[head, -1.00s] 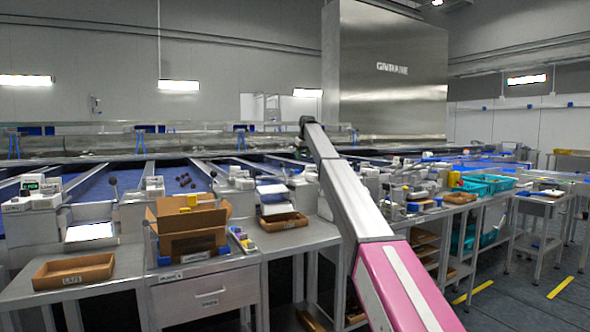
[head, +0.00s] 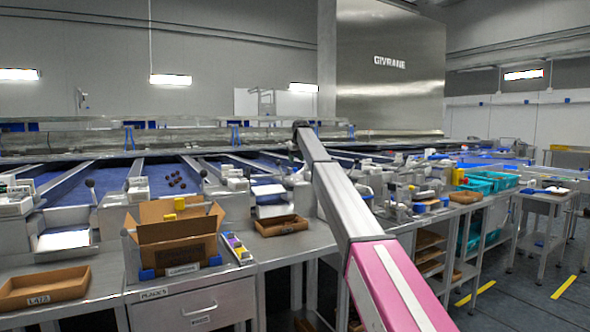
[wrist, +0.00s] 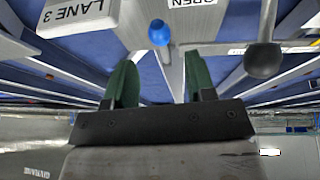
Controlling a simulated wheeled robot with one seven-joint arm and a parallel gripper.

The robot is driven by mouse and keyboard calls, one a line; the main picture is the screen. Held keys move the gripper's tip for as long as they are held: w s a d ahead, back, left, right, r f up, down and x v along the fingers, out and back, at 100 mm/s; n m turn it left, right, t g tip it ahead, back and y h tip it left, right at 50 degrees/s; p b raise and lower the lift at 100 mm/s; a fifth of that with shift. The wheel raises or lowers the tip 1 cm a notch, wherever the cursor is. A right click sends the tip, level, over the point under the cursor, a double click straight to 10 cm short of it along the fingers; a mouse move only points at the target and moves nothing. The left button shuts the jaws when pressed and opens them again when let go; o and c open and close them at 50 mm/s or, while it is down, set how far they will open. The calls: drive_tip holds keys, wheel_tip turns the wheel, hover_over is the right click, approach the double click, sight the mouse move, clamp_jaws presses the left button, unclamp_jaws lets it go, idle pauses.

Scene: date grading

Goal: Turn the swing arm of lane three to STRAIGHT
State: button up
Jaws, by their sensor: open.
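In the wrist view, my gripper (wrist: 160,64) shows two green fingers, spread apart with nothing between them. A white block marked LANE 3 (wrist: 80,14) lies at the upper left, its lettering upside down. A label reading OPEN (wrist: 192,3) is cut off at the top edge. A blue ball knob (wrist: 159,33) shows beyond the fingertips, in line with the gap. A dark ball knob on a rod (wrist: 263,60) stands to the right of the fingers, apart from them. I cannot tell which knob belongs to the swing arm, nor its setting. In the head view my gripper is hidden beyond my arm.
A cardboard box (head: 150,214) stands on a drawer bench, with brown trays (head: 45,289) and (head: 282,226) either side. Blue lanes with metal dividers (head: 70,184) run behind. Turquoise crates (head: 475,184) stand at right. The floor (head: 500,310) at lower right is partly clear.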

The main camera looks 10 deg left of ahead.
drive_tip(key=x, duration=0.5)
drive_tip(key=shift+w+f, duration=0.15)
drive_tip(key=shift+f, duration=0.2)
drive_tip(key=shift+c, duration=0.3)
clamp_jaws()
